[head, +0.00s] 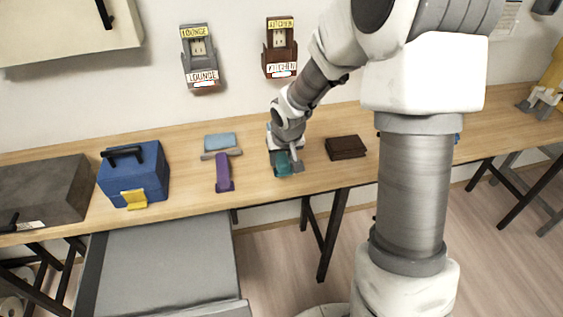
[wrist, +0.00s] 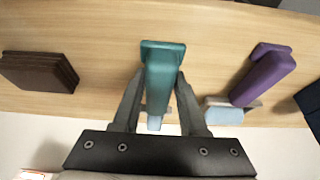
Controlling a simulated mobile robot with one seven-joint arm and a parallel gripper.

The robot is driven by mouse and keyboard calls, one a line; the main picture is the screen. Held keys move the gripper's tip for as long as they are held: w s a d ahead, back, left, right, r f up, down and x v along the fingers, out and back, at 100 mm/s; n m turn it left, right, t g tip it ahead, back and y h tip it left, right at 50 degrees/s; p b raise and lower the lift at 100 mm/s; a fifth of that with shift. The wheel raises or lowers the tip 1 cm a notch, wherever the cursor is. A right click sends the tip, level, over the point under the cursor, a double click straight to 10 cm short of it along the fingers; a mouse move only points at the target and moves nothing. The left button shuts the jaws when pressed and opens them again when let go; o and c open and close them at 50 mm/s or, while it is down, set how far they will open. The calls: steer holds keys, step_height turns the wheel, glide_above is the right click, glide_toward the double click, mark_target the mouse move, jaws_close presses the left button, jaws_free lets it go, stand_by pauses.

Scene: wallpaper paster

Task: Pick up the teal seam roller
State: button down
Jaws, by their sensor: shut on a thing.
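The teal seam roller (wrist: 163,72) lies in the middle of the wrist view, between the two fingers of my gripper (wrist: 160,92). The fingers are shut on its teal handle, one on each side. Its light-blue roller end shows below, between the fingers, partly hidden. In the head view the teal handle (head: 283,168) shows at the tip of my gripper (head: 290,158), over the wooden table (head: 258,188). My wrist hides much of the roller there. I cannot tell whether it touches the table.
A purple-handled tool (head: 223,172) with a light-blue head lies to the left. A dark brown stack (head: 345,147) lies close to the right. A blue box (head: 134,175) with a yellow latch and a grey case (head: 42,190) stand further left. Two labelled holders, lounge (head: 199,57) and kitchen (head: 281,48), hang on the wall.

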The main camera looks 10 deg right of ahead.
steer(key=s+d+r+p, duration=0.6)
steer(key=s+d+r, duration=0.2)
steer(key=a+f, duration=0.4)
steer(key=a, duration=0.1)
steer(key=a+f, duration=0.1)
steer(key=a, duration=0.1)
steer(key=shift+w+a+f, duration=0.4)
steer(key=shift+f, duration=0.1)
